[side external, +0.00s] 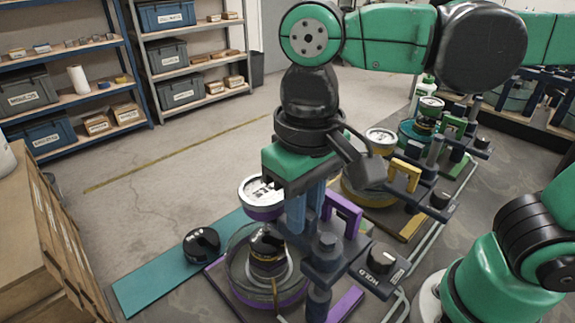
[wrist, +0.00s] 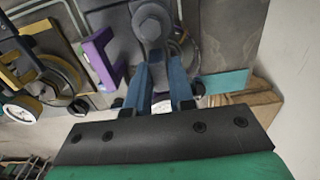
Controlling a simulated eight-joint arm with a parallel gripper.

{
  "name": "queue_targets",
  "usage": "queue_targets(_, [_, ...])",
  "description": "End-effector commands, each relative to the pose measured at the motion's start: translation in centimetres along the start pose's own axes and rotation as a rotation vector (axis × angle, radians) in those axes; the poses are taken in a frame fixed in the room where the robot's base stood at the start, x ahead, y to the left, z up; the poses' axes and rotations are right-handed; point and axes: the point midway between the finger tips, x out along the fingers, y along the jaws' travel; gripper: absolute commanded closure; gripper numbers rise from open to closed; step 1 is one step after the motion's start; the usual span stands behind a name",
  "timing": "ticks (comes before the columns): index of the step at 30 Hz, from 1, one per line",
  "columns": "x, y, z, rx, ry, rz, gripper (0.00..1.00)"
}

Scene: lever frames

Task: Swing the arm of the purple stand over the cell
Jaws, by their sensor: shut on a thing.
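The purple stand (side external: 343,212) is at front centre, with a purple bracket, dark post and purple-edged base; its bracket also shows in the wrist view (wrist: 101,57). My gripper (side external: 303,218) points down with its two blue fingers beside the post, left of the bracket. In the wrist view the fingers (wrist: 158,80) close around the stand's dark arm (wrist: 155,58), which runs from a round hub; the contact is partly hidden. The cell (side external: 235,272), a clear round dish with a dark, gold-banded piece inside, sits on the base left of the post. A purple-rimmed dial (side external: 262,192) is just behind it.
A knob marked HOLD (side external: 381,261) is right of the stand. A black round piece (side external: 202,245) lies on a teal strip (side external: 150,285) at left. The yellow stand (side external: 405,178) and green stand (side external: 452,128) stand behind. A wooden crate (side external: 50,235) is at far left.

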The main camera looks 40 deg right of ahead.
Motion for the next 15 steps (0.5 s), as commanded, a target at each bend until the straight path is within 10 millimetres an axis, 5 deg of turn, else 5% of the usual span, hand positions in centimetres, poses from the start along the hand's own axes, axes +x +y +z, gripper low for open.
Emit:
queue_targets(5, [-0.01, 0.09, -0.06, 0.004, 0.002, 0.003, 1.00])
queue_targets(6, [-0.01, 0.09, -0.06, 0.004, 0.002, 0.003, 0.79])
queue_targets(9, [-0.01, 0.09, -0.05, 0.003, 0.001, 0.003, 0.50])
queue_targets(15, [0.00, 0.06, -0.02, 0.002, 0.001, 0.003, 0.50])
